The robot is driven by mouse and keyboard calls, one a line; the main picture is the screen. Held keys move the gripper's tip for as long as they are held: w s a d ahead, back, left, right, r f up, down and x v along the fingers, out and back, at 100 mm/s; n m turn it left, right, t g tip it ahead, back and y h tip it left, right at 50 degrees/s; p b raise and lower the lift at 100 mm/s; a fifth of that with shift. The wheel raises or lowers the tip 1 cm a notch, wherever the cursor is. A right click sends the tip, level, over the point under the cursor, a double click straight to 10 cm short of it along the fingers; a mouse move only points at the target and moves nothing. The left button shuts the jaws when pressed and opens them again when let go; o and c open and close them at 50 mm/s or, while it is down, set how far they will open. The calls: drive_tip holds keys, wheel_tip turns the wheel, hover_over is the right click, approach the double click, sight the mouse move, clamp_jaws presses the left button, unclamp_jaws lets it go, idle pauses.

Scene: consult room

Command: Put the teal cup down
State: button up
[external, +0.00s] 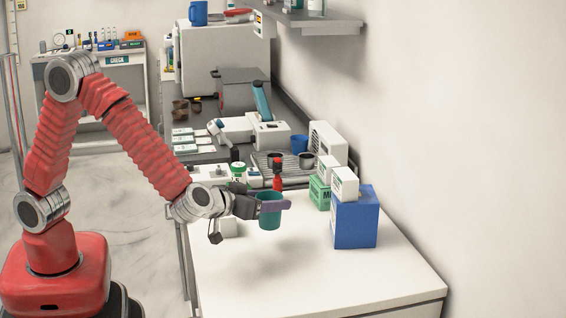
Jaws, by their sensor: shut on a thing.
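The teal cup (269,219) is upright in the external view, above the white counter (290,283) near its left part. My gripper (268,204) is shut on the cup, with a finger across its upper side. A soft shadow lies on the counter below the cup, and the cup appears to be held clear of the surface. The far side of the cup is hidden.
A blue box (355,222) with a small white box (344,184) on top stands right of the cup. A red-topped bottle (277,178) and a rack (285,164) are behind. The front of the counter is clear.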

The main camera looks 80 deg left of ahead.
sight(262, 220)
drive_tip(key=shift+f, duration=0.75)
drive_tip(key=shift+f, duration=1.9)
drive_tip(key=o, duration=1.1)
drive_tip(key=shift+f, duration=0.1)
drive_tip(key=v, duration=1.2)
